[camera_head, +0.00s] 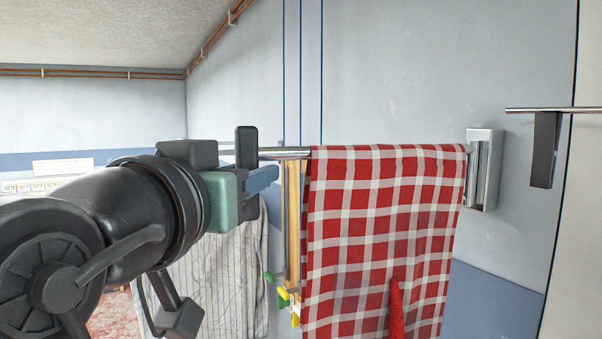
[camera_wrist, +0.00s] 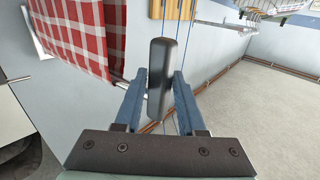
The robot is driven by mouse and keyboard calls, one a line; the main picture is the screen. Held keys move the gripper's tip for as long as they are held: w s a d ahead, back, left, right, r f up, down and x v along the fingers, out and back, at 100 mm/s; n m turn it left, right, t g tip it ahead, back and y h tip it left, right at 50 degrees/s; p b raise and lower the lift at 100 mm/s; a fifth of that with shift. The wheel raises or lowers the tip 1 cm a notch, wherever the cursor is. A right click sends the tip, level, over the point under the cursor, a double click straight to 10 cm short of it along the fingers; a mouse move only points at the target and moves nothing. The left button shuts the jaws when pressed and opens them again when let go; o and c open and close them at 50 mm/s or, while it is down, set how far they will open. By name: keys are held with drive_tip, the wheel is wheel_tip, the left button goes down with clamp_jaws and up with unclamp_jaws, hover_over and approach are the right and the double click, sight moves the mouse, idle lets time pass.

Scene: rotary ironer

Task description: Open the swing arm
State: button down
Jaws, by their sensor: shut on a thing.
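The swing arm is a thin metal bar (camera_head: 284,154) that runs left from a silver bracket (camera_head: 484,170) on the wall. A red-and-white checked cloth (camera_head: 375,225) hangs over it and hides most of the bar. The cloth also shows at upper left in the wrist view (camera_wrist: 82,35). A dark upright handle (camera_head: 246,140) is at the bar's left end. My gripper (camera_head: 258,178) is at this handle. In the wrist view, its blue fingers stand on both sides of the handle (camera_wrist: 163,65), shut on it.
A second metal bar (camera_head: 555,110) with a dark hanging handle (camera_head: 545,150) is at right. A striped cloth (camera_head: 225,270) hangs behind my arm. A wooden strip (camera_head: 293,220) with coloured pegs is behind the checked cloth. Open floor (camera_wrist: 270,120) shows at right in the wrist view.

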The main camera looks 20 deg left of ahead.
drive_tip(key=c, duration=0.6)
unclamp_jaws()
drive_tip(key=shift+d, duration=0.2)
drive_tip(key=shift+c, duration=0.2)
drive_tip(key=shift+a, duration=0.1)
